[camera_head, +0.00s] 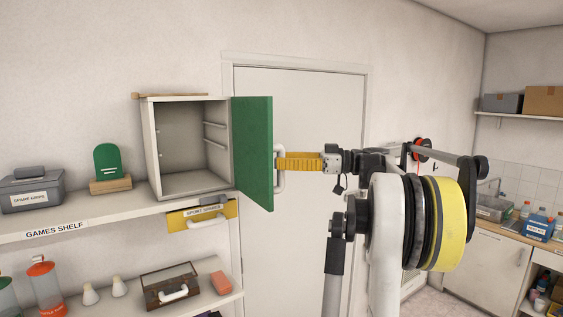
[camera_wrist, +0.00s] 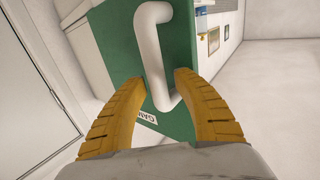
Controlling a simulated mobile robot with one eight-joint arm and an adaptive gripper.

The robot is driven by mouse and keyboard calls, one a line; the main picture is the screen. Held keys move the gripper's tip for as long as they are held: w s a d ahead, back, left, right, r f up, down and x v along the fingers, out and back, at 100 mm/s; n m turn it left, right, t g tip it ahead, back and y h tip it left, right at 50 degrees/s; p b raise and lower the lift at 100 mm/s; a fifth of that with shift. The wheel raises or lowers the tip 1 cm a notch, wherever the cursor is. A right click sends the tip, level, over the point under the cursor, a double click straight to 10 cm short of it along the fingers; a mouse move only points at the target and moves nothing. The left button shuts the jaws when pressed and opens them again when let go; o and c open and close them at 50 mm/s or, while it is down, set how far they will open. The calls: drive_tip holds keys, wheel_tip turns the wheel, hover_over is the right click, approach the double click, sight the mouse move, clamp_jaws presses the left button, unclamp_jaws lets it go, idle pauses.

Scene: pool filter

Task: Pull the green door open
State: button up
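The green door (camera_head: 252,150) of a white cabinet (camera_head: 150,150) stands swung wide open, sticking out from the cabinet's right side. Its white bar handle (camera_head: 280,178) is on the door's outer face. In the head view my gripper (camera_head: 278,162), with yellow fingers, reaches the handle from the right. In the wrist view the handle (camera_wrist: 150,45) runs between the two fingertips (camera_wrist: 160,78), which close in on both sides of it, with the green door (camera_wrist: 118,42) behind. The cabinet's inside shows empty, with rails on its right wall.
The cabinet stands on a games shelf (camera_head: 75,225) beside a grey box (camera_head: 32,190) and a green rounded item (camera_head: 108,162). A white room door (camera_head: 325,100) is behind; a counter (camera_head: 510,228) is at right.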

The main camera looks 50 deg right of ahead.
drive_tip(key=shift+w+a, duration=0.1)
drive_tip(key=shift+w, duration=0.1)
drive_tip(key=v, duration=1.2)
drive_tip(key=shift+s, duration=0.2)
